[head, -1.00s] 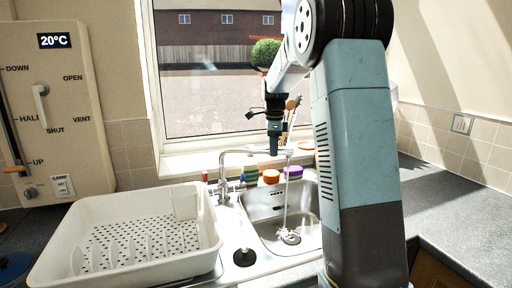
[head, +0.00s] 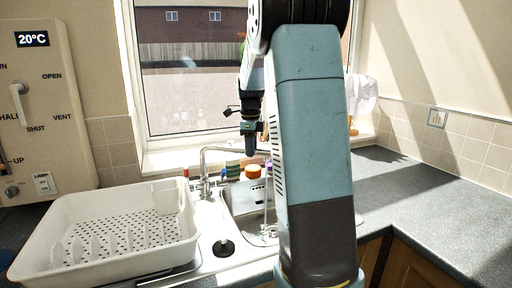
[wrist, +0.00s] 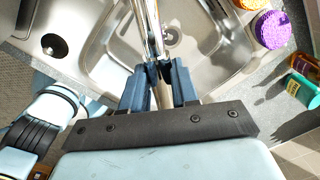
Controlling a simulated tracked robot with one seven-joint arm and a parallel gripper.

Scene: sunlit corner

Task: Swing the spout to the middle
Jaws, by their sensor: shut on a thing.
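The chrome spout (head: 222,149) rises from the tap base (head: 205,186) behind the sink and reaches right over the basin (head: 243,197). My gripper (head: 251,152) points down at the spout's outer stretch. In the wrist view, my gripper (wrist: 158,72) is shut on the spout (wrist: 149,25), which runs up the picture between the two dark fingers. A thin stream of water (head: 266,208) falls into the basin. My arm hides the right part of the basin in the head view.
A white dish rack (head: 110,225) stands left of the sink. An orange scrubber (head: 253,171) sits behind the basin; a purple one (wrist: 272,30) and a green bottle (wrist: 300,88) show in the wrist view. The grey worktop (head: 420,205) at right is clear.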

